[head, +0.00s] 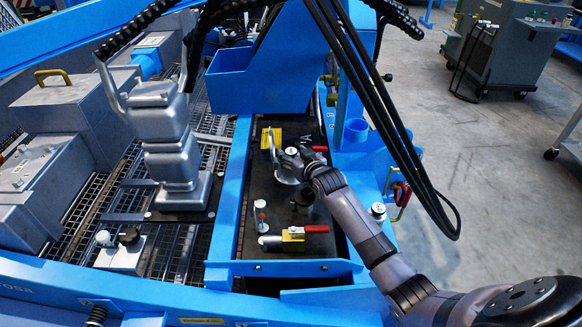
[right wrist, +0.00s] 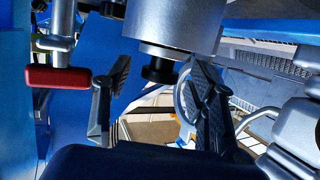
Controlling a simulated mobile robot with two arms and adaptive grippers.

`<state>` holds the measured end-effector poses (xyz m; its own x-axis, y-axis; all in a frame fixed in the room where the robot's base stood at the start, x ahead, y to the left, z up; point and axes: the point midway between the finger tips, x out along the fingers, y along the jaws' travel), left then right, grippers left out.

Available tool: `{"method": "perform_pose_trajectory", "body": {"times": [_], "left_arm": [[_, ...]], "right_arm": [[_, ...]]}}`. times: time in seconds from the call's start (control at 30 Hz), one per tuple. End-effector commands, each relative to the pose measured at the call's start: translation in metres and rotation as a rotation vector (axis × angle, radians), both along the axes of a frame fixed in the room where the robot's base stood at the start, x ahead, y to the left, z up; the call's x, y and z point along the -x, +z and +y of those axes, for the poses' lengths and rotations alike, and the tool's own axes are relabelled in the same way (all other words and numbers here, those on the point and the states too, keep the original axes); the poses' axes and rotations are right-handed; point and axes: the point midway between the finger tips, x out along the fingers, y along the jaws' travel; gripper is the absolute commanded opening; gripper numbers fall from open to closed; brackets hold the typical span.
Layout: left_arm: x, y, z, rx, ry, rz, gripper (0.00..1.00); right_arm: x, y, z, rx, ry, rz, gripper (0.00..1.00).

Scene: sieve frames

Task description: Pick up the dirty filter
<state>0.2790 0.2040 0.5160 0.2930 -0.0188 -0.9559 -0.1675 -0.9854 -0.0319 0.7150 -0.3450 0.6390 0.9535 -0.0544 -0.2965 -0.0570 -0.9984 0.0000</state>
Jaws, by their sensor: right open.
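I cannot surely tell which part is the dirty filter. A grey metal round part (head: 287,175) lies under my right gripper (head: 284,158) in the head view, over the dark panel in the blue frame, partly hidden by the hand. In the right wrist view my right gripper (right wrist: 160,68) has its two black ribbed fingers spread apart. A grey cylinder (right wrist: 175,22) with a black knob (right wrist: 158,71) shows between and beyond the fingertips. Contact with it cannot be told. A pale ring-like rim (right wrist: 186,98) shows behind the right finger. My left gripper is not in view.
A red-handled clamp (head: 303,231) on a yellow block stands nearer on the panel (head: 262,185); a red handle (right wrist: 58,78) shows in the wrist view. A blue bin (head: 231,82) stands behind, a grey metal housing (head: 174,150) left. Black cables hang right of the panel.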

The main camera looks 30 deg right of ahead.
Motion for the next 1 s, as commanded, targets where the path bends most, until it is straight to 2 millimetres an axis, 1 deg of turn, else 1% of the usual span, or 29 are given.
{"method": "perform_pose_trajectory", "body": {"times": [0.1, 0.27, 0.3, 1.0], "left_arm": [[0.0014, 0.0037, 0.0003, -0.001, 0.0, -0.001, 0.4], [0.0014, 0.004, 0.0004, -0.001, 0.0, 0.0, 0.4], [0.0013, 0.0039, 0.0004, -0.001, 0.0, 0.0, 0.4], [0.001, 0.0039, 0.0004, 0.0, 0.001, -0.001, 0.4]], "right_arm": [[-0.003, -0.0004, 0.0, 0.0, 0.0, -0.001, 0.52], [-0.0029, -0.0003, 0.0, 0.0, 0.0, -0.001, 0.52], [-0.0028, -0.0002, 0.0, 0.0, 0.0, -0.001, 0.51], [-0.0024, -0.0006, -0.0001, 0.0, 0.0, 0.0, 0.04]]}}
